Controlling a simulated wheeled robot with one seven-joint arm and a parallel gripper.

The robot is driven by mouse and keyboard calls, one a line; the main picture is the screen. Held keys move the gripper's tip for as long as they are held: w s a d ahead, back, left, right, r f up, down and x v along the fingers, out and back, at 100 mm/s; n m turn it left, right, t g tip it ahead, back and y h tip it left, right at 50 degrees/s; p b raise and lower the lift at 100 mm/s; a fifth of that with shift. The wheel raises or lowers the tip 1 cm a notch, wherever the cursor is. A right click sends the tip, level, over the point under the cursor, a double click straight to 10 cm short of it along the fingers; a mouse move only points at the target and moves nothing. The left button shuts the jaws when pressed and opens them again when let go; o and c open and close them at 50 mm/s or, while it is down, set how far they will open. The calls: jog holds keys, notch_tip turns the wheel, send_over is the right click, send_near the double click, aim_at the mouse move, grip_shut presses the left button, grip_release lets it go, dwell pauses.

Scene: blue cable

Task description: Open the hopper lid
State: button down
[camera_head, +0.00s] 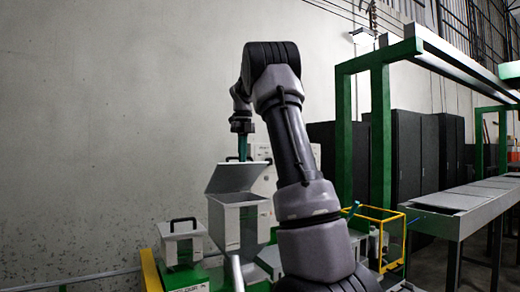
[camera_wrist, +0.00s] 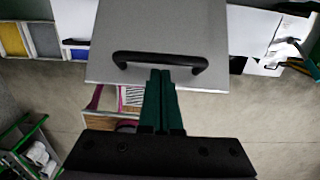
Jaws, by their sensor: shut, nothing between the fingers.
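The hopper (camera_head: 226,223) is a light grey box left of centre in the head view. Its grey lid (camera_head: 232,180) looks tilted up above the box. In the wrist view the lid (camera_wrist: 160,25) fills the top centre, with a black bar handle (camera_wrist: 128,57) along its near edge. My gripper (camera_head: 243,158) is at the lid's upper edge in the head view. In the wrist view my gripper's green fingers (camera_wrist: 160,74) are together and empty, with the tips at the handle's middle. Whether they touch the handle I cannot tell. The hopper's inside is hidden.
A smaller grey box with a black handle (camera_head: 182,224) stands left of the hopper. A yellow frame (camera_head: 385,233) and a green post (camera_head: 380,140) stand to the right, with a conveyor (camera_head: 450,203) beyond. A grey wall is behind.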

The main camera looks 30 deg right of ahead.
aim_at(247, 167)
jog(key=s+f+t, duration=0.2)
jog(key=s+f, duration=0.1)
jog(key=f, duration=0.1)
jog(key=shift+s+t, duration=0.35)
jog(key=shift+t, duration=0.05)
jog(key=v, duration=1)
jog(key=s+f+n, duration=0.1)
jog(key=s+n, duration=0.2)
jog(key=n, duration=0.7)
jog(key=s+a+f+n, duration=0.1)
jog(key=s+f+n, duration=0.1)
jog(key=n, duration=0.8)
jog(key=shift+s+a+g, duration=0.2)
jog(key=shift+s+g, duration=0.2)
jog(key=shift+s, duration=0.25)
